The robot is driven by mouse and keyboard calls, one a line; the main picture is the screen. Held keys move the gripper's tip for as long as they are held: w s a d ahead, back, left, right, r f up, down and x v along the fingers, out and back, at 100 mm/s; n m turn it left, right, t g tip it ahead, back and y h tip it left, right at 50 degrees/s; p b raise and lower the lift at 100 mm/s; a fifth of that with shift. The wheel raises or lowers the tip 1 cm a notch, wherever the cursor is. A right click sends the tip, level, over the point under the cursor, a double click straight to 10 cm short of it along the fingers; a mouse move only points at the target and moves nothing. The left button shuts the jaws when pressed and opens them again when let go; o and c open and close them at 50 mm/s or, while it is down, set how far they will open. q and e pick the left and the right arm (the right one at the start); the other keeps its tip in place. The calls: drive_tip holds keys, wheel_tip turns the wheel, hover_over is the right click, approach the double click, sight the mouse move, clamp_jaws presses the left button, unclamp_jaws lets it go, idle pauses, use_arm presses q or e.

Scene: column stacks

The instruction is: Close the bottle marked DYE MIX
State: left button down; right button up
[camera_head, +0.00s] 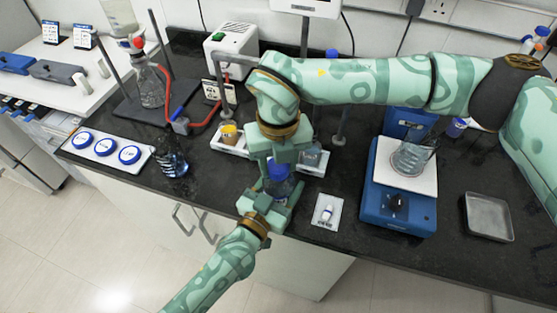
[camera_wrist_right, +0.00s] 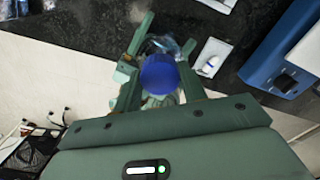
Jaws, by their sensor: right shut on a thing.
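A clear bottle (camera_head: 281,188) stands near the bench's front edge, largely hidden by my grippers. I cannot read any marking on it. A blue cap (camera_head: 278,169) is at its top, between the fingers of my right gripper (camera_head: 279,160), which points down and is shut on it. In the right wrist view the cap (camera_wrist_right: 160,73) covers the bottle's mouth; whether it touches the neck I cannot tell. My left gripper (camera_head: 266,207) reaches in from the front, its fingers on either side of the bottle's body. Whether they press on it is hidden.
A small white tray with a vial (camera_head: 327,211) lies close on the right. A blue stirrer (camera_head: 398,205) bears a beaker (camera_head: 410,158). A metal tray (camera_head: 489,217) is at far right.

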drive_tip(key=m, duration=1)
drive_tip(key=shift+f+m, duration=0.1)
drive_tip(key=shift+m, duration=0.2)
drive_tip(key=m, duration=1.2)
drive_tip(key=o, duration=1.1)
drive_tip(key=shift+r, duration=2.3)
drive_tip(key=shift+c, duration=0.4)
